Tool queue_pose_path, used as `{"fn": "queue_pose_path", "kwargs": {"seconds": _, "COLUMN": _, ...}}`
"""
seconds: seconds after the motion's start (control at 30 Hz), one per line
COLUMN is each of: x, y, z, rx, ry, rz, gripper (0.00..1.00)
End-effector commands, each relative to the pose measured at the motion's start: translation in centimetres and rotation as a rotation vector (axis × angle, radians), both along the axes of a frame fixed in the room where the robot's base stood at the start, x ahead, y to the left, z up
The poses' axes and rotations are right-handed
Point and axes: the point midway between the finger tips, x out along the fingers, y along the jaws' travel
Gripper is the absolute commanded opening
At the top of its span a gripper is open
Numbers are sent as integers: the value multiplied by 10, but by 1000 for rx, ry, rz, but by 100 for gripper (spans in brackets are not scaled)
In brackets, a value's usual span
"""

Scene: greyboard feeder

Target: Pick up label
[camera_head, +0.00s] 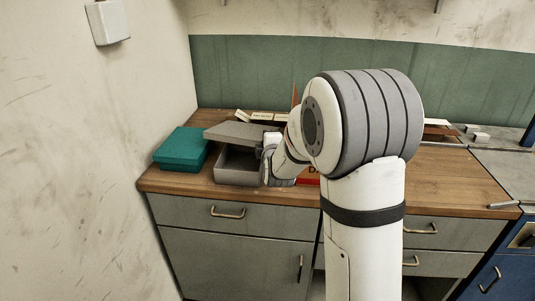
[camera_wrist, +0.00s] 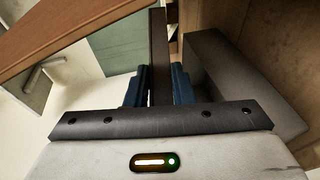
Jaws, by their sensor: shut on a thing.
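My gripper (camera_head: 271,155) is at the right side of an open grey box (camera_head: 236,168) on the wooden counter. In the wrist view its two blue fingers (camera_wrist: 158,88) are shut on a dark flat piece (camera_wrist: 158,50), seen nearly edge-on between them. I cannot tell whether this piece is a label or part of the box. A grey lid or panel (camera_head: 240,133) lies tilted above the box. Small pale cards (camera_head: 262,116) with dark marks, possibly labels, are behind it, too small to read. My arm hides much of the counter's middle.
A teal box (camera_head: 182,149) stands left of the grey box, near the left wall. A red thing with lettering (camera_head: 309,177) shows partly beside my arm. Small white blocks (camera_head: 481,136) lie at the back right. The counter (camera_head: 450,180) is clear at the right front.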

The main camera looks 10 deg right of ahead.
Motion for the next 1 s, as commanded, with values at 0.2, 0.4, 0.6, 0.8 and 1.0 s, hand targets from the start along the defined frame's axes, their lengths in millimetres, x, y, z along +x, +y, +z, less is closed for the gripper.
{"fn": "queue_pose_path", "kwargs": {"seconds": 0.2, "x": 0, "y": 0, "z": -34, "rx": 0, "ry": 3, "rz": -1, "gripper": 0}}
{"fn": "queue_pose_path", "kwargs": {"seconds": 0.4, "x": 0, "y": 0, "z": -44, "rx": 1, "ry": -1, "rz": 0, "gripper": 0}}
{"fn": "queue_pose_path", "kwargs": {"seconds": 0.6, "x": 0, "y": 0, "z": -45, "rx": 0, "ry": -1, "rz": 0, "gripper": 0}}
{"fn": "queue_pose_path", "kwargs": {"seconds": 0.8, "x": 0, "y": 0, "z": -46, "rx": 0, "ry": -1, "rz": 0, "gripper": 30}}
{"fn": "queue_pose_path", "kwargs": {"seconds": 1.0, "x": 0, "y": 0, "z": -46, "rx": 0, "ry": -1, "rz": 0, "gripper": 43}}
